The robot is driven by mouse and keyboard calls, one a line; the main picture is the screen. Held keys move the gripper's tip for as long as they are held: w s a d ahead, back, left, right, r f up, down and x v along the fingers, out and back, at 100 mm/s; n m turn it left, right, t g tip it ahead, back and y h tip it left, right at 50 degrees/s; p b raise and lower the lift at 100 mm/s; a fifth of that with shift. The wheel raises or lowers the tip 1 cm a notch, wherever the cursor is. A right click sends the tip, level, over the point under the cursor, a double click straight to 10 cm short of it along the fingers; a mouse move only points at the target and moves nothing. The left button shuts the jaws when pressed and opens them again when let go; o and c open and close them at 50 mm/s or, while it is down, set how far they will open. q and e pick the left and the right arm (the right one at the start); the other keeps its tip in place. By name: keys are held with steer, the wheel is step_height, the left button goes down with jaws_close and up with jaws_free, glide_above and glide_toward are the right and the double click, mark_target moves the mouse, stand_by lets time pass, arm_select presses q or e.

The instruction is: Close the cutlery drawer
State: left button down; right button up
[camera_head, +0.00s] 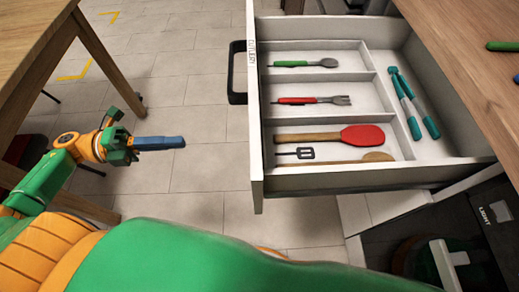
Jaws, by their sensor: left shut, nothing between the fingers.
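The cutlery drawer (258,165) is pulled open out of the cabinet at the right. Its white front panel faces left, has lettering along its top edge, and carries a black handle (237,72). My left gripper (178,142) is left of the drawer front, with its blue fingers shut, empty and pointing right. A gap lies between the fingertips and the panel, and nothing touches the handle. My right gripper is not in view.
The drawer's compartments hold a green-handled spoon (305,63), a red-handled fork (313,100), a red spatula (362,136), a wooden spoon (377,157) and teal tongs (411,104). A wooden counter (465,45) is right; a wooden table (30,35) is left. Tiled floor (200,95) lies between.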

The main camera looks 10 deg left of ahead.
arm_select(q)
steer(key=p+x, duration=0.3)
steer(key=x, duration=1)
steer(key=shift+s+r, duration=0.2)
steer(key=shift+r, duration=0.1)
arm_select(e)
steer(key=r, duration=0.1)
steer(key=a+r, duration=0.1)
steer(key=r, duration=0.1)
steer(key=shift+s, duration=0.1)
arm_select(q)
steer(key=shift+d, duration=0.1)
steer(key=shift+d, duration=0.1)
